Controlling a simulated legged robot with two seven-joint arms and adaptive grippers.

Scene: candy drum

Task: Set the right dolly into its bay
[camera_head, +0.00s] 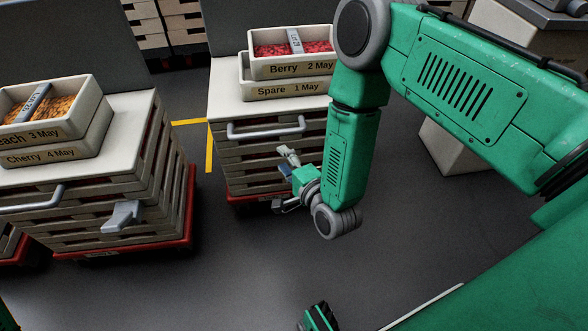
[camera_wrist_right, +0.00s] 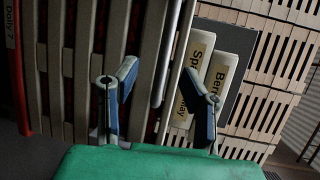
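The right dolly has a red base (camera_head: 250,197) under a stack of slatted crates (camera_head: 235,165), with a grey bar handle (camera_head: 266,131) on its front. White boxes labelled Berry 2 May (camera_head: 290,70) and Spare 1 May (camera_head: 285,90) sit on top. Yellow floor tape (camera_head: 209,150) shows beside its left side. My right gripper (camera_head: 286,180) is at the crate front, below the handle. In the right wrist view its fingers (camera_wrist_right: 158,90) are spread apart, with the handle (camera_wrist_right: 167,55) appearing between them. Contact cannot be judged. My left gripper is not in view.
Another stack on a red base (camera_head: 135,248) stands at left, carrying boxes of orange candy labelled 3 May and Cherry 4 May (camera_head: 45,158). Dark panels stand behind both stacks. Grey floor (camera_head: 220,260) is open in front, and a pale cabinet (camera_head: 450,155) stands behind my right arm.

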